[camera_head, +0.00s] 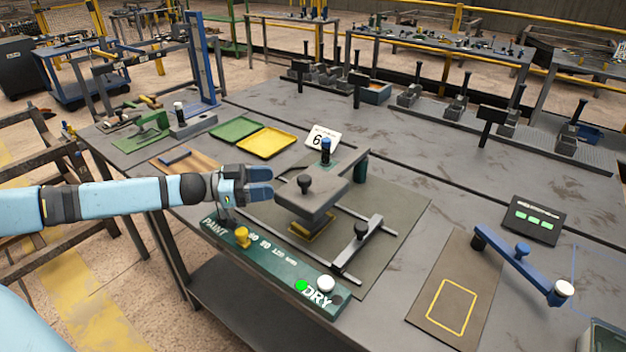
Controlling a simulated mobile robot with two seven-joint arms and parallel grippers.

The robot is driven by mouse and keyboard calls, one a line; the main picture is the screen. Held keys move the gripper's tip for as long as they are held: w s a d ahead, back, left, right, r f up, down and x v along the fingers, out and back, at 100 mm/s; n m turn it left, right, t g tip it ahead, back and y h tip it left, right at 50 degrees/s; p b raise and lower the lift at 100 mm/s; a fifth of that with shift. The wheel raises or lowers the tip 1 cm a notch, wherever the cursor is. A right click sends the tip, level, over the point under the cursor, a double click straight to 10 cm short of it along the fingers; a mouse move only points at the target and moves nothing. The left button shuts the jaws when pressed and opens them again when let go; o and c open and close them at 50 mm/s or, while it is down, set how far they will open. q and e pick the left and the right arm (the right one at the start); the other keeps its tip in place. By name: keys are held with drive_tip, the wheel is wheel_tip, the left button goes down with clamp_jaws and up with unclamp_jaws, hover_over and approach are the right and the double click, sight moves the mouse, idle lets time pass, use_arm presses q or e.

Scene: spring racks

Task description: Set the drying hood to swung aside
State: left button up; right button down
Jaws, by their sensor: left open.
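The drying hood (312,200) is a grey box with a black knob (304,184) on top. It sits over a yellow-edged pad (313,230) on a dark mat, and a dark green post (361,167) stands at its far right corner. My left gripper (268,183) is open, just left of the hood and its knob. I cannot tell whether its fingers touch the hood. My right gripper is out of view.
A grey slide with a black knob (361,228) stands right of the hood. A blue lever (515,262) lies further right, near a yellow-outlined board (452,305).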

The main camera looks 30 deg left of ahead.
sight(312, 191)
use_arm(q)
drive_tip(key=x, duration=1.1)
drive_tip(key=shift+p, duration=0.3)
clamp_jaws()
